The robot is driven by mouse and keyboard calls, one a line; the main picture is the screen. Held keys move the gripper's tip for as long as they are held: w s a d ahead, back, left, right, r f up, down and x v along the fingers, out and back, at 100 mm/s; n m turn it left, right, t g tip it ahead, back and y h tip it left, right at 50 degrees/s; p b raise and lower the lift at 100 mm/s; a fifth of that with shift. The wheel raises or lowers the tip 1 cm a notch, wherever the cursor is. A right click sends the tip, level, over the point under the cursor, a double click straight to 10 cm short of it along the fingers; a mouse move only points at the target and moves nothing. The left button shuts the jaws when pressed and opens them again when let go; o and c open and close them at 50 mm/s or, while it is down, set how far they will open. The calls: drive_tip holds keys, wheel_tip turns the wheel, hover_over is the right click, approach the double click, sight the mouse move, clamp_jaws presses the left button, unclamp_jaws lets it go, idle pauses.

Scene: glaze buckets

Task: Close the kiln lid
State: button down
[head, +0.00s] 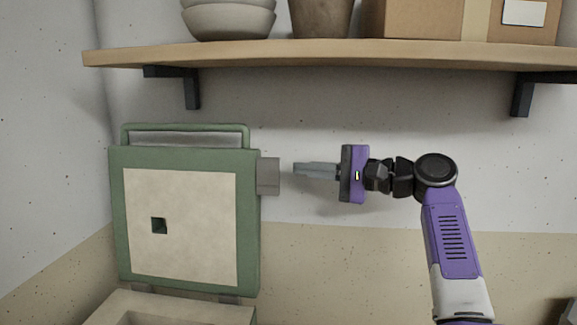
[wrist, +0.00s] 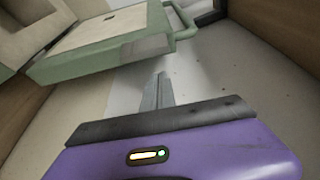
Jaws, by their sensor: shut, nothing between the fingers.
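The kiln lid (head: 180,220) stands raised and upright at the left in the head view, a green frame around a cream panel with a small dark square hole. A green bar handle (head: 186,127) runs along its top edge, and a grey block (head: 268,176) sticks out of its right side. The kiln body (head: 165,312) shows below the lid, cut off by the frame edge. My gripper (head: 296,169) is shut and empty, just right of the grey block with a small gap. In the wrist view the lid (wrist: 95,45) lies beyond my fingers (wrist: 157,92).
A wooden shelf (head: 330,53) on dark brackets runs above the lid and my arm. It carries stacked bowls (head: 228,20), a pot (head: 320,18) and a cardboard box (head: 420,18). The wall is close behind.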

sight(271, 166)
drive_tip(key=p+x, duration=0.2)
drive_tip(key=x, duration=0.6)
drive_tip(key=shift+w+a, duration=0.1)
drive_tip(key=shift+a, duration=0.2)
